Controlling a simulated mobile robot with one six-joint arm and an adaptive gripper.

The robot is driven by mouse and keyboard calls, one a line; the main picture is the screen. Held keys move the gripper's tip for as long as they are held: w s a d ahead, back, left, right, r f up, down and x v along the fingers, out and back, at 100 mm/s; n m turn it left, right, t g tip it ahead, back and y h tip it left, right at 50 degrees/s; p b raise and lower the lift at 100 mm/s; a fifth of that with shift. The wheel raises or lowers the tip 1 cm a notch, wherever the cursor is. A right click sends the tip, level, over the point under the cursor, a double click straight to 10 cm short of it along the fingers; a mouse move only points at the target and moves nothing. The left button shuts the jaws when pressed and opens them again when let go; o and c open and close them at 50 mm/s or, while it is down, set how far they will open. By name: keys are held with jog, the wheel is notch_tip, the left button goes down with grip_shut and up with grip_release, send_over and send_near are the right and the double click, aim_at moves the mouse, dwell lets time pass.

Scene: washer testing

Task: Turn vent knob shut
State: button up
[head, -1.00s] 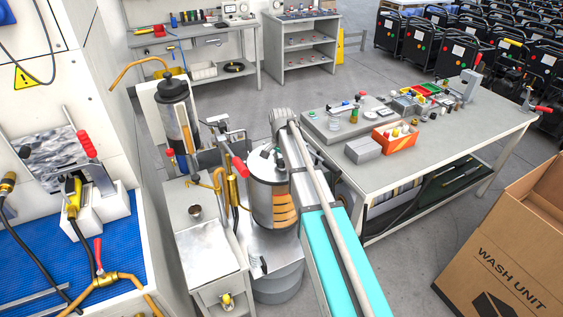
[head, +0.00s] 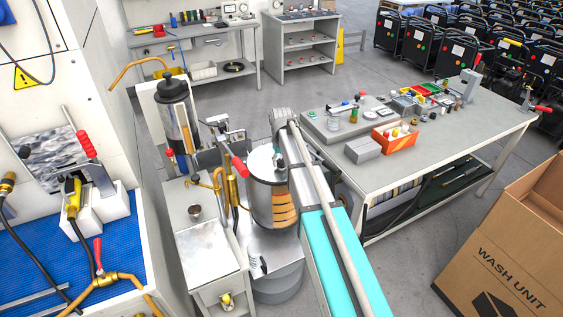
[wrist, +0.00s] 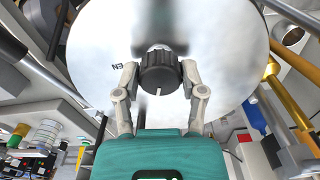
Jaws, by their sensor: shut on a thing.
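The vent knob (wrist: 160,72) is dark, ribbed and round, with a pale pointer mark on its near edge. It sits on the shiny round lid (wrist: 215,55). My gripper (wrist: 160,76) is shut on the knob, one finger on each side. A few dark letters show on the lid left of the knob; I cannot read the whole word. In the head view the lid (head: 260,161) tops a metal tank (head: 263,203) with an orange-brown striped panel.
A red-handled lever (head: 239,166) and brass pipes (head: 231,187) stand close left of the tank. A grey workbench (head: 420,150) with small parts and an orange bin (head: 395,139) lies to the right. A cardboard box (head: 510,255) stands at the lower right.

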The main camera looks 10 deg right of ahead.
jog(key=n, duration=0.3)
jog(key=shift+n, duration=0.3)
dwell(0.4)
jog(key=o, duration=1.1)
jog(key=shift+o, duration=0.2)
